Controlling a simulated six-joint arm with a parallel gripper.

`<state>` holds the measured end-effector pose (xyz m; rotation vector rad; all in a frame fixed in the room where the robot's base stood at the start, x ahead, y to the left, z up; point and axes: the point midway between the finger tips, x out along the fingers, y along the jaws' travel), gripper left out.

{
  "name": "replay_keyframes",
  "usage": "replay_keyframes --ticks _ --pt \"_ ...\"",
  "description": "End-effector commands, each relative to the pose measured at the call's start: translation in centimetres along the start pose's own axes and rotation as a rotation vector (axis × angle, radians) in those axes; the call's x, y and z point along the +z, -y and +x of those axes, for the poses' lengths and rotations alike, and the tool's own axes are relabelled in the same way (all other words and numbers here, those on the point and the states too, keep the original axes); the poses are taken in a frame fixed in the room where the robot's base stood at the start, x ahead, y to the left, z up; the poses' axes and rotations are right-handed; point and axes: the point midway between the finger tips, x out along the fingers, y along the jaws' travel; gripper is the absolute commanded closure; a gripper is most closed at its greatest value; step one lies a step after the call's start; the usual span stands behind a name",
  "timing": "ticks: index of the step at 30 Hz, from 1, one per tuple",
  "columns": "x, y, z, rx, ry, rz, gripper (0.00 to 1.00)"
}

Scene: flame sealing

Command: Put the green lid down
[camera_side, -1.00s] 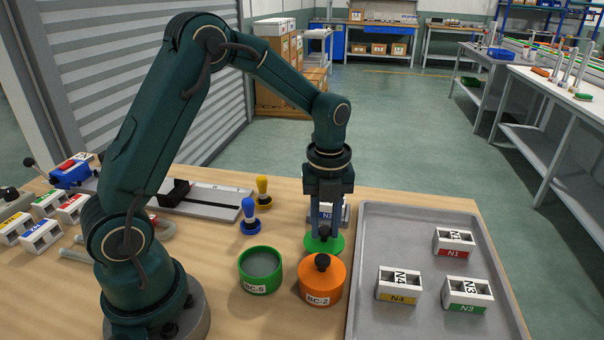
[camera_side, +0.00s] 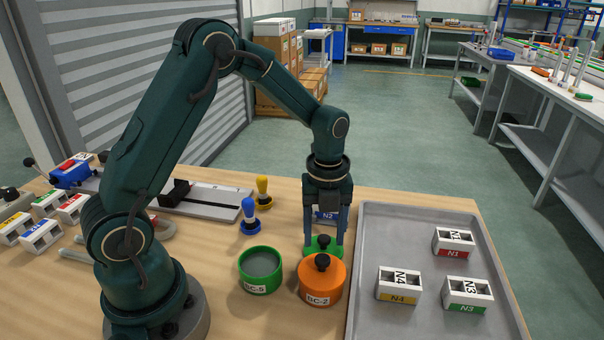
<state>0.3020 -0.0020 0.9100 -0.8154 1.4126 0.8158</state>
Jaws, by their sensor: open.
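The green lid (camera_side: 316,252) lies on the wooden table, behind the orange pot marked BC-2 (camera_side: 321,284), which hides its near part. The green pot marked BC-5 (camera_side: 261,270) stands open at the left, without a lid.
A grey tray (camera_side: 395,328) at the right holds blocks N1 (camera_side: 453,243), N4 (camera_side: 398,286) and N3 (camera_side: 467,294). A blue stamp (camera_side: 249,217) and a yellow stamp (camera_side: 264,193) stand behind the green pot.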

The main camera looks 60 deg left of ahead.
Motion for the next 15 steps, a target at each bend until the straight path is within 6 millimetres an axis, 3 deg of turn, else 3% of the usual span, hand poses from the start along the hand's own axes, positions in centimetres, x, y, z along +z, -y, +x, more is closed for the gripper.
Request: replay_keyframes --ticks 5,15 --pt "0.1 0.1 -2.1 -0.006 0.005 0.0 0.4" --pt "0.1 0.1 -9.2 -0.006 0.004 0.0 0.4"
